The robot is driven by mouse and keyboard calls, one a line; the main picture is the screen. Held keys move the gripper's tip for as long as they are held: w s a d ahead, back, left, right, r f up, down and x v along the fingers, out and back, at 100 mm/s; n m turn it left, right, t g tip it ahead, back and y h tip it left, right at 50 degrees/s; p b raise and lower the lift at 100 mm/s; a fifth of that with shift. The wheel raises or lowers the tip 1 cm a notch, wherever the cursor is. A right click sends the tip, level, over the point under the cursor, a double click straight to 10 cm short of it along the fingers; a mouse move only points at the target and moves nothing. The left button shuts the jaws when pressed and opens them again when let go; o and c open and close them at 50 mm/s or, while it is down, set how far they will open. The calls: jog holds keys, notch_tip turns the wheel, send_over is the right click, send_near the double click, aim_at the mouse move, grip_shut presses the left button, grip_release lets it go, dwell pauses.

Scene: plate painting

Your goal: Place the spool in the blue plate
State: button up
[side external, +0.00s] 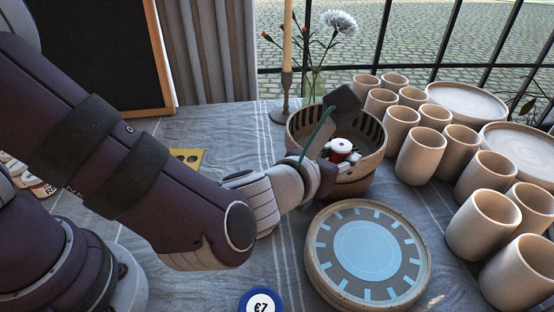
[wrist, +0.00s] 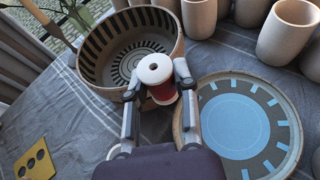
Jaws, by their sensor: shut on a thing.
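The spool (wrist: 156,76) has a white top and red thread. In the wrist view my gripper (wrist: 158,88) is shut on it, one finger on each side. The side view also shows the spool (side external: 341,147), upright in front of the striped bowl's interior, with my gripper (side external: 328,165) at it. The blue plate (side external: 368,252) is round, with a light blue centre, blue dashes around it and a tan rim. It lies in front of the bowl, and to the right of my gripper in the wrist view (wrist: 236,125). Nothing lies on it.
A striped bowl (side external: 368,165) stands behind the blue plate. Several beige cups (side external: 421,155) and stacked plates (side external: 466,101) fill the right side. A candle holder (side external: 286,95) stands behind the bowl. A yellow card (side external: 188,157) and a blue price disc (side external: 261,301) are on the tablecloth.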

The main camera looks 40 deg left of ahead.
aim_at(367, 248)
jog(key=w+d+r+m+g+h, duration=0.1)
jog(key=d+r+m+h, duration=0.3)
jog(key=d, duration=0.7)
jog(key=shift+m+h, duration=0.4)
jog(key=shift+h, duration=0.3)
notch_tip(367, 248, down, 14)
jog(key=shift+w+f, duration=0.1)
jog(key=shift+w, duration=0.05)
jog(key=shift+f, duration=0.15)
jog(key=o, duration=0.9)
